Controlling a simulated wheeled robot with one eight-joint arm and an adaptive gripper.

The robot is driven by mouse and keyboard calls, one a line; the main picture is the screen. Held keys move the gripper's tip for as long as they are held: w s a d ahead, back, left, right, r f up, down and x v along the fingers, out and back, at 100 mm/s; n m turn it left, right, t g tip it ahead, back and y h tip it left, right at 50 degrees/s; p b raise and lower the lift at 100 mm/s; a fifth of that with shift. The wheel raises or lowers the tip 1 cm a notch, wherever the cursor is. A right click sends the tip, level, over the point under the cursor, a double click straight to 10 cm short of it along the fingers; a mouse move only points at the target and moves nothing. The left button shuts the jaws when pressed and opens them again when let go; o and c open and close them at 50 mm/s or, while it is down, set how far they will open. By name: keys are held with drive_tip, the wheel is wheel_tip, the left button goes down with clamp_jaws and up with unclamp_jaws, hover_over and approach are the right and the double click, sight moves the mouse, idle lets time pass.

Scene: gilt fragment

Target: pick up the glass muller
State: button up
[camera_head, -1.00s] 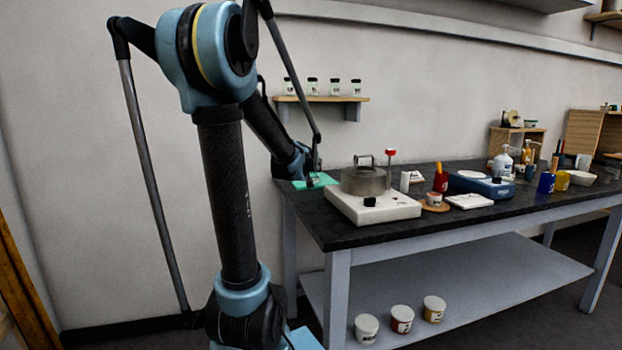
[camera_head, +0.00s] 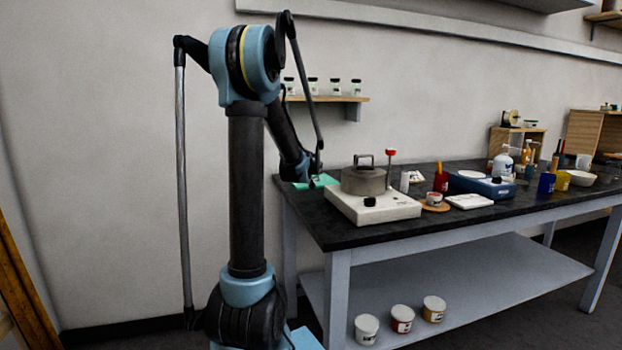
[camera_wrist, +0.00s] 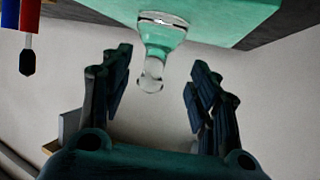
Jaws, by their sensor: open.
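The glass muller (camera_wrist: 157,55) is clear glass with a rounded knob and a wider foot. In the wrist view it stands on a green mat (camera_wrist: 227,22), which appears at the top of that picture. My gripper (camera_wrist: 158,80) is open, with one finger on each side of the muller's knob end and a gap on both sides. In the head view, the green mat (camera_head: 318,181) lies at the left end of the dark bench, and my gripper (camera_head: 312,180) is over it. The muller is too small to make out clearly there.
A white hot plate (camera_head: 380,208) with a metal pot (camera_head: 363,180) stands just right of the mat on the dark bench (camera_head: 340,238). A red-topped stick (camera_head: 390,160) rises behind it. A small wall shelf (camera_head: 335,99) with several jars hangs above the mat.

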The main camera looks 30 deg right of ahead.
drive_tip(key=shift+d+x, duration=0.25)
drive_tip(key=shift+x, duration=2.35)
drive_tip(key=shift+s+r, duration=0.1)
drive_tip(key=shift+r, duration=0.1)
clamp_jaws()
